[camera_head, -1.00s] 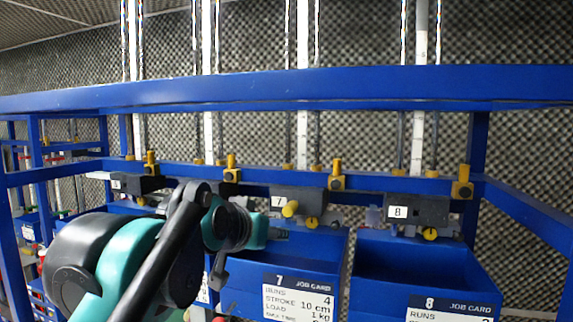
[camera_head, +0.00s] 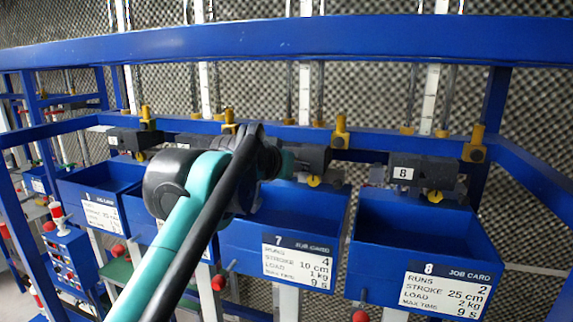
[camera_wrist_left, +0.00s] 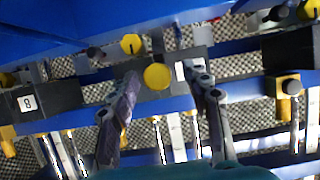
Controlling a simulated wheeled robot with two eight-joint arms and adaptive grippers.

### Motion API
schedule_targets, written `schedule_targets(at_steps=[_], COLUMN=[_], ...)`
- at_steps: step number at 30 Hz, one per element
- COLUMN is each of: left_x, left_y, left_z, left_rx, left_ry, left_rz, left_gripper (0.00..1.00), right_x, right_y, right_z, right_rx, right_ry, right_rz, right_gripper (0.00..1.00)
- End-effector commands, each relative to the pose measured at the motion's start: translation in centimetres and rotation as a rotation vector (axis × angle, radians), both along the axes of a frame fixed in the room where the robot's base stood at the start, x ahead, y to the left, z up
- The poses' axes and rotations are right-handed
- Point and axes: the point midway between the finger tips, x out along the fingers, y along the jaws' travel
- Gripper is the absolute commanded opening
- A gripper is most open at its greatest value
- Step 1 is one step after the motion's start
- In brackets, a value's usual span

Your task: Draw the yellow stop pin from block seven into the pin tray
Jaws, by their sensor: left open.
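Block seven (camera_head: 308,157) is a dark block on the blue rail, partly hidden by my left arm in the head view. In the left wrist view, block seven (camera_wrist_left: 172,66) shows a white label and the round yellow head of the stop pin (camera_wrist_left: 156,77). My left gripper (camera_wrist_left: 162,70) is open, its two fingers on either side of the pin head in the picture, with gaps to both. How far the tips are from the block is unclear. The head view hides the pin behind my arm. I cannot identify the pin tray. My right gripper is not in view.
Blue bin 7 (camera_head: 237,238) and blue bin 8 (camera_head: 377,257) hang below the rail. Block 8 (camera_head: 423,171) is to the right. A blue crossbar (camera_head: 290,38) runs above. A green surface (camera_head: 118,272) lies lower left.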

Motion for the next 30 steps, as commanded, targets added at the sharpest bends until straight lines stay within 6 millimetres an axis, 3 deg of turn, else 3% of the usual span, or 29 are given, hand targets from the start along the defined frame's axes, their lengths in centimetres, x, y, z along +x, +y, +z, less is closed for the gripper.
schedule_targets(at_steps=[5, 10, 30], left_x=[0.0, 0.0, -1.8], left_y=[0.0, 0.0, 0.6], left_z=[0.0, 0.0, 0.0], left_rx=[0.000, 0.000, 0.000], left_ry=[0.000, 0.000, 0.000], left_rz=[0.000, 0.000, 0.000], left_gripper=[0.45, 0.00, 0.00], right_x=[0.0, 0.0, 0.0], right_y=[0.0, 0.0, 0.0], right_z=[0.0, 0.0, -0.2], right_rx=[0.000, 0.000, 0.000], right_ry=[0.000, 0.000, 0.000], right_rz=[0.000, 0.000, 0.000], right_gripper=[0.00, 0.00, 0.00])
